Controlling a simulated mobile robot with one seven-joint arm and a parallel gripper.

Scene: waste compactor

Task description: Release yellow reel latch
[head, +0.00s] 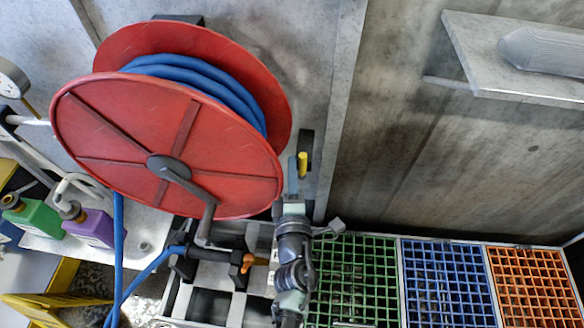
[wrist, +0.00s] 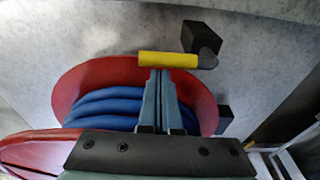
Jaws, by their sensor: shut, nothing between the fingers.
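The yellow reel latch (head: 303,165) is a short yellow handle on a dark mount, on the wall just right of the red hose reel (head: 150,140). In the wrist view, the yellow latch (wrist: 167,59) lies roughly level, its right end joined to a black curved arm and block. My gripper (head: 292,160) is shut and empty, pointing up, just left of the latch in the head view. In the wrist view, the tips of my gripper (wrist: 160,72) come right up to the latch's lower edge. I cannot tell whether they touch it.
Blue hose (wrist: 105,107) is wound on the reel, close to my fingers. The reel's crank (head: 205,215) sticks out left of my arm. Green (head: 350,245), blue (head: 440,250) and orange (head: 530,255) grates lie at lower right. A metal shelf (head: 500,80) juts out upper right.

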